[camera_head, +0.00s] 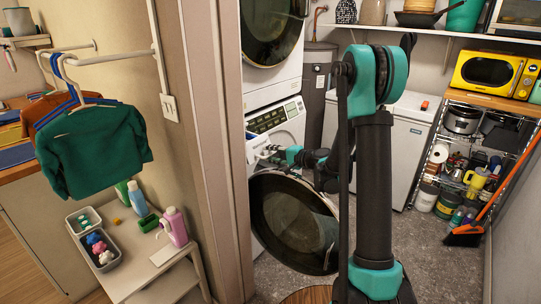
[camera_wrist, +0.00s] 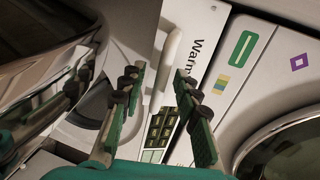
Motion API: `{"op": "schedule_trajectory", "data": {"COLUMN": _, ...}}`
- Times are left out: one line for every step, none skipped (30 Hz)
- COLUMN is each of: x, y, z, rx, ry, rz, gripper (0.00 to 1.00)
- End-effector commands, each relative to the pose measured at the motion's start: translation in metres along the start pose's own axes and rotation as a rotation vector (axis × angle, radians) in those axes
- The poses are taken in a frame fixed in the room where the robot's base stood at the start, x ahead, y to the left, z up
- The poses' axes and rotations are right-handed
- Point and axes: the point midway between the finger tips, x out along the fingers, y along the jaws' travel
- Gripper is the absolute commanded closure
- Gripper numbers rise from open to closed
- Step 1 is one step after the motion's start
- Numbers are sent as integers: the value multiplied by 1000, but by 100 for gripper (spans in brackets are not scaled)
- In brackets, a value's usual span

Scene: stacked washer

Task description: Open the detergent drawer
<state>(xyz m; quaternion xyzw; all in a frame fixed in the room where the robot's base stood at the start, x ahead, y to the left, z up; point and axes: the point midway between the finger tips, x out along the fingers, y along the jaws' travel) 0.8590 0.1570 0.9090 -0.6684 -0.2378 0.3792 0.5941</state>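The lower washer (camera_head: 283,124) of the stack has a control panel with buttons along its upper front. A pale drawer front with a raised white handle (camera_wrist: 172,55) shows in the wrist view, beside the panel marked "Warm" (camera_wrist: 197,50). My gripper (camera_head: 268,152) is at the upper left of the lower washer's front in the head view. In the wrist view my gripper (camera_wrist: 160,72) is open, its fingertips apart with the handle just beyond the gap. I cannot tell whether they touch it. My arm hides part of the washer's right side.
The round dark washer door (camera_head: 293,222) stands swung out below my gripper. A white chest (camera_head: 383,132) and a wire rack (camera_head: 455,165) are to the right. A small table (camera_head: 145,267) with bottles and a wall edge (camera_head: 210,150) stand left.

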Motion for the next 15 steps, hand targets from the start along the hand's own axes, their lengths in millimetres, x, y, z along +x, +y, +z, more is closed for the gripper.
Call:
{"op": "schedule_trajectory", "data": {"x": -2, "y": 0, "z": 0, "rx": 0, "ry": 1, "rz": 0, "gripper": 68}}
{"op": "schedule_trajectory", "data": {"x": -5, "y": 0, "z": 0, "rx": 0, "ry": 1, "rz": 0, "gripper": 68}}
{"op": "schedule_trajectory", "data": {"x": -9, "y": 0, "z": 0, "rx": 1, "ry": 1, "rz": 0, "gripper": 68}}
{"op": "schedule_trajectory", "data": {"x": -12, "y": 0, "z": -1, "rx": 1, "ry": 2, "rz": 0, "gripper": 68}}
{"op": "schedule_trajectory", "data": {"x": -17, "y": 0, "z": -1, "rx": 1, "ry": 3, "rz": 0, "gripper": 68}}
{"op": "schedule_trajectory", "data": {"x": -24, "y": 0, "z": -1, "rx": 1, "ry": 4, "rz": 0, "gripper": 68}}
{"op": "schedule_trajectory", "data": {"x": -30, "y": 0, "z": -1, "rx": 1, "ry": 3, "rz": 0, "gripper": 68}}
{"op": "schedule_trajectory", "data": {"x": -36, "y": 0, "z": -1, "rx": 1, "ry": 4, "rz": 0, "gripper": 68}}
{"op": "schedule_trajectory", "data": {"x": -44, "y": 0, "z": -2, "rx": 1, "ry": 5, "rz": 0, "gripper": 68}}
{"op": "schedule_trajectory", "data": {"x": -51, "y": 0, "z": -1, "rx": 1, "ry": 4, "rz": 0, "gripper": 68}}
{"op": "schedule_trajectory", "data": {"x": -57, "y": 0, "z": -1, "rx": 1, "ry": 5, "rz": 0, "gripper": 68}}
{"op": "schedule_trajectory", "data": {"x": -65, "y": 0, "z": -1, "rx": 2, "ry": 5, "rz": -1, "gripper": 68}}
{"op": "schedule_trajectory", "data": {"x": -72, "y": 0, "z": -1, "rx": 2, "ry": 4, "rz": 0, "gripper": 68}}
{"op": "schedule_trajectory", "data": {"x": -78, "y": 0, "z": -1, "rx": 2, "ry": 5, "rz": -1, "gripper": 68}}
{"op": "schedule_trajectory", "data": {"x": -85, "y": 0, "z": -1, "rx": 2, "ry": 4, "rz": 0, "gripper": 68}}
